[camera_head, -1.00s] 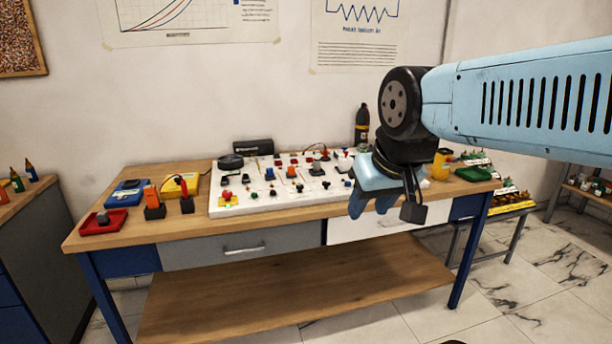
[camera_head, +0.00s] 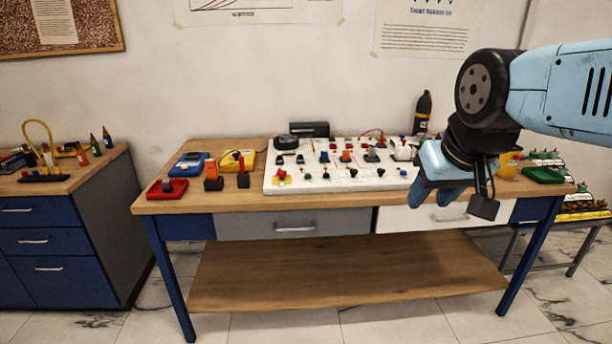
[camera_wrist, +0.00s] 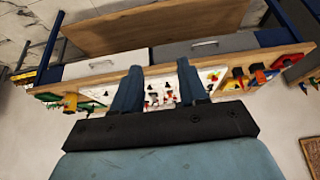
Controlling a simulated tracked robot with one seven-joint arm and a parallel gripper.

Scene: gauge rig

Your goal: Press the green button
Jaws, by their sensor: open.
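The white panel (camera_head: 300,186) lies on the workbench (camera_head: 240,204) and carries several small knobs, switches and buttons in red, blue, black and orange. My gripper (camera_head: 445,191) is open and empty, in front of the panel's right end and the white drawer. It hides part of the panel's right side. In the wrist view, which is upside down, my gripper's (camera_wrist: 158,88) two blue fingers stand apart, with the panel (camera_wrist: 168,88) beyond them.
Left on the bench are a red box (camera_head: 167,188), a blue meter (camera_head: 192,165) and a yellow meter (camera_head: 237,158). A dark bottle (camera_head: 423,113) stands behind my arm, and a green tray (camera_head: 543,175) lies at the right end. Floor shows before the bench.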

